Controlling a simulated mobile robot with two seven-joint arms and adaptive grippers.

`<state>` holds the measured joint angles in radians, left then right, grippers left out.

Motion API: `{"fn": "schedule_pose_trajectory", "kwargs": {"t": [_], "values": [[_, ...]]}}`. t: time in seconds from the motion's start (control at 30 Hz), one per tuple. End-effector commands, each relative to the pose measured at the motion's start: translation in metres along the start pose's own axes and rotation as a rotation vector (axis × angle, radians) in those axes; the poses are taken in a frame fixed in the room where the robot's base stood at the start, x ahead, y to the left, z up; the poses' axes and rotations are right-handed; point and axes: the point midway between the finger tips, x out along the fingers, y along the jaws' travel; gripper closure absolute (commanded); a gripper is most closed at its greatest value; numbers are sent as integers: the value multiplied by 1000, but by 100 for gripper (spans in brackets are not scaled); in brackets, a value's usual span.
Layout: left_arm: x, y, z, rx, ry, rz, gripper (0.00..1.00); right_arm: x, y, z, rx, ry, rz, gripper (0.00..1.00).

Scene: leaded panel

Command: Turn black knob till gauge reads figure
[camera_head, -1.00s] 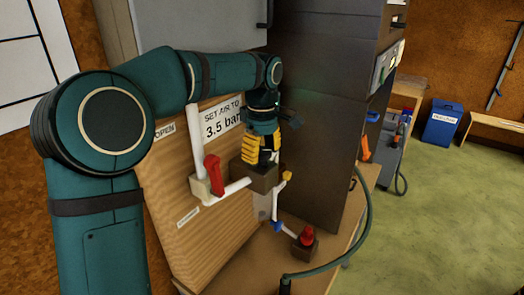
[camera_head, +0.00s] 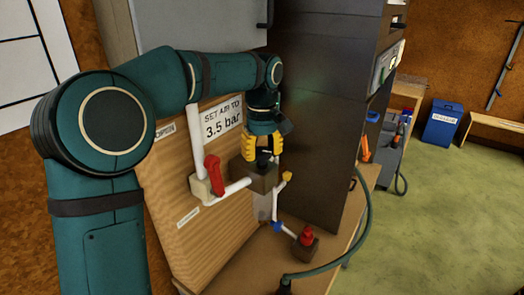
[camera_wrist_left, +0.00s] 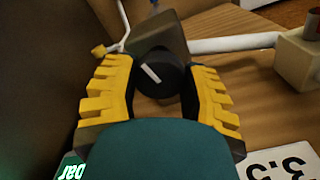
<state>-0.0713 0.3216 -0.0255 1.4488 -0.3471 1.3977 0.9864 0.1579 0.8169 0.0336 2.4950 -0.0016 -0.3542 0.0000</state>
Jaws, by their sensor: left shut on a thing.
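The black knob (camera_wrist_left: 159,75), with a white mark on its face, sits on a dark block (camera_head: 256,178) that joins the white pipes. My left gripper (camera_head: 263,150) comes down from above, and its yellow fingers are shut on the knob's sides; the left wrist view shows one finger on each side. A sign (camera_head: 222,119) on the board reads "SET AIR TO 3.5 bar". In the left wrist view, lit green "bar" lettering (camera_wrist_left: 75,170) shows at the lower left edge, likely part of the gauge; its figure is hidden. My right gripper is out of view.
A red lever (camera_head: 213,175) stands on the pipe left of the block. A red knob (camera_head: 307,237) sits low on the bench (camera_head: 328,262), with a green hose nearby. A tall dark cabinet (camera_head: 322,120) stands close behind the gripper.

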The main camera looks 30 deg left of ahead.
Motion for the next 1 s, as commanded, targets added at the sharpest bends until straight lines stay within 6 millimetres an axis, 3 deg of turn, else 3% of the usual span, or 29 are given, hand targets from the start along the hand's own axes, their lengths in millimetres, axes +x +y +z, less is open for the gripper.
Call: {"fn": "schedule_pose_trajectory", "kwargs": {"t": [1.0], "values": [[3, 0, 1, 966, -7, -3, 90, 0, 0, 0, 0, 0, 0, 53]]}}
